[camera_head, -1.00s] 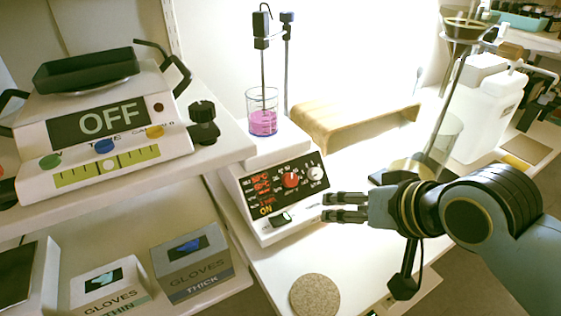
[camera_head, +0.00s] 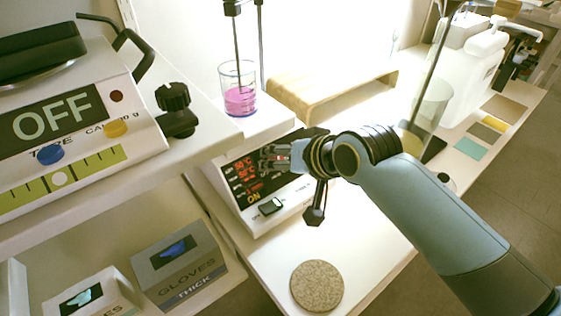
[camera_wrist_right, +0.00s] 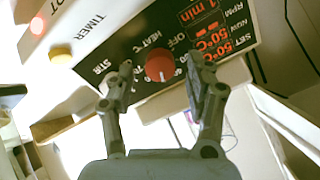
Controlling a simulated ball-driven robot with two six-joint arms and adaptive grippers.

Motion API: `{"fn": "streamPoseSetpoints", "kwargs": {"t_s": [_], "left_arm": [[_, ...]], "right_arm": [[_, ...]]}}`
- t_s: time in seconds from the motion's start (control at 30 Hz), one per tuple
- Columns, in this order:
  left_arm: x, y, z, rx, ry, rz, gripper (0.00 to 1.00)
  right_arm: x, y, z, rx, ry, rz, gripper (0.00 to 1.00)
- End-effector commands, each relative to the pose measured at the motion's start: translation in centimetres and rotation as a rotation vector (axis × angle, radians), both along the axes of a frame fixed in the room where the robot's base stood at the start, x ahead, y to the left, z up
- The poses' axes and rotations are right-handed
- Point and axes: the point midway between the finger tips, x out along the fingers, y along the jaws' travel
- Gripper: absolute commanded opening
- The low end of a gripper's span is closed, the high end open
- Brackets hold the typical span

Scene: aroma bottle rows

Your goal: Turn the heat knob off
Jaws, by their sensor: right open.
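The heat knob (camera_wrist_right: 159,67) is a round red knob on the black panel of the white hotplate stirrer (camera_head: 286,214). In the wrist view it sits beside the HEAT °C and OFF lettering. My right gripper (camera_wrist_right: 158,84) is open, with one finger on each side of the knob; I cannot tell whether they touch it. In the head view the right gripper (camera_head: 276,157) covers most of the knob. The panel display (camera_head: 243,176) glows red, with 50°C readings, and a yellow ON label (camera_head: 253,197) shows. My left gripper is not in view.
A beaker of pink liquid (camera_head: 240,99) stands on the stirrer. A wooden stand (camera_head: 330,97) is behind, and a cork disc (camera_head: 317,286) lies in front. A balance reading OFF (camera_head: 55,118) sits on the left shelf above glove boxes (camera_head: 178,262).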

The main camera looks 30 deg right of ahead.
Motion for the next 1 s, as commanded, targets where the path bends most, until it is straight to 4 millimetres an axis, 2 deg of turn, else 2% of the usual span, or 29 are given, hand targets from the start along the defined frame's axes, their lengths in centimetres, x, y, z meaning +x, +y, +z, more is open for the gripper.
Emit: {"fn": "streamPoseSetpoints", "kwargs": {"t_s": [0.13, 0.4, 0.83, 1.0], "left_arm": [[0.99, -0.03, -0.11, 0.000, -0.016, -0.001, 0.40], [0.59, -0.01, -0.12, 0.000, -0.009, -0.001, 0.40], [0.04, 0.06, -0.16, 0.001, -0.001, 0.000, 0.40], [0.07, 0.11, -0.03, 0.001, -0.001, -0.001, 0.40]], "right_arm": [[0.82, 0.13, -0.69, 0.000, 0.000, 0.000, 0.54], [0.91, 0.13, -0.75, 0.000, 0.000, 0.000, 0.54], [0.89, 0.13, -0.75, 0.000, 0.000, 0.000, 0.00], [0.89, 0.12, -0.72, -0.007, 0.000, 0.005, 0.00]]}}
